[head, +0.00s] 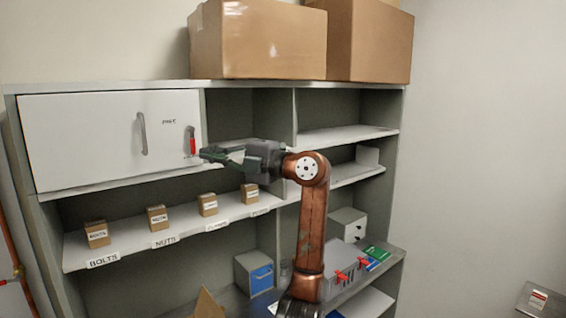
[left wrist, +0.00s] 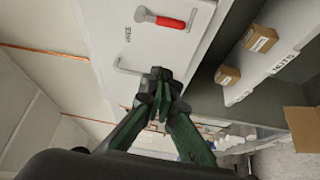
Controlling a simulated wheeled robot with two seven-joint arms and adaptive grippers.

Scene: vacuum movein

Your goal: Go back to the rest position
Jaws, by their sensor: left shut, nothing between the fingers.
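My left gripper (head: 208,155) is shut and empty. It points left, in front of the shelf unit, at the right edge of the white cabinet door (head: 85,135), just below the red-handled latch (head: 192,140). In the left wrist view its green fingers (left wrist: 160,88) meet at the tips, and the red latch handle (left wrist: 170,22) stands apart from them. The door looks closed and has a grey bar handle (head: 142,134). My left arm rises from the bottom of the head view and bends left at the elbow. My right gripper is not in view.
Several small cartons (head: 157,217) stand on the labelled shelf below the door. Large cardboard boxes (head: 260,40) sit on top of the unit. A blue-fronted bin (head: 262,278) and a grey case with red latches (head: 345,268) are lower down. Open room lies to the right.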

